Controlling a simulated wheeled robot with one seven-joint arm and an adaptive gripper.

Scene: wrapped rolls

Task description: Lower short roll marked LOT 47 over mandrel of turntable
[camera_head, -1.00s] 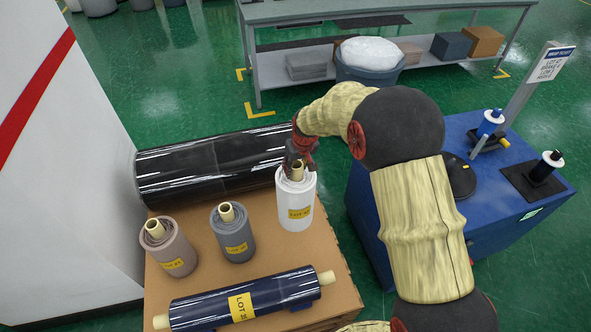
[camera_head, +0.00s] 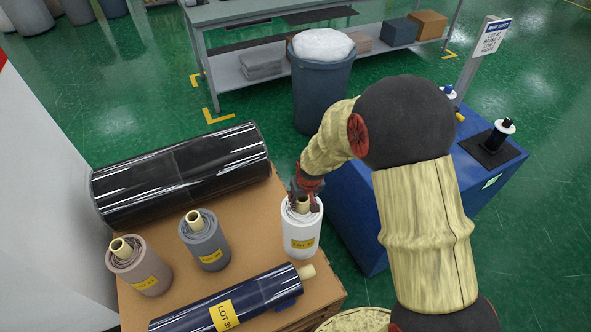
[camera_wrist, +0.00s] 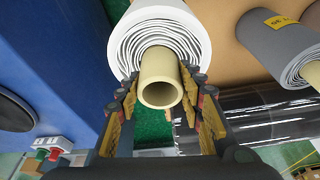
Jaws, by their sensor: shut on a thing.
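My gripper (camera_head: 304,201) is shut on the upper end of a short white roll (camera_head: 300,224), its fingers at the pale core. The roll is roughly upright near the right edge of the pallet top, apparently lifted; the gap below is not clear. Its yellow label is too small to read surely. In the wrist view the white roll (camera_wrist: 190,22) and its core (camera_wrist: 160,80) show between the fingers. A black post with a white top (camera_head: 496,137) stands on the blue cabinet (camera_head: 357,215). A dark disc (camera_wrist: 14,110) on the cabinet shows in the wrist view; my arm hides it in the head view.
A brown roll (camera_head: 137,264), a grey roll (camera_head: 205,241), a large black roll (camera_head: 180,172) and a navy roll (camera_head: 235,303) rest on the pallet (camera_head: 258,222). A sign (camera_head: 492,37) rises behind the cabinet. A bin (camera_head: 321,90) stands behind my arm.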

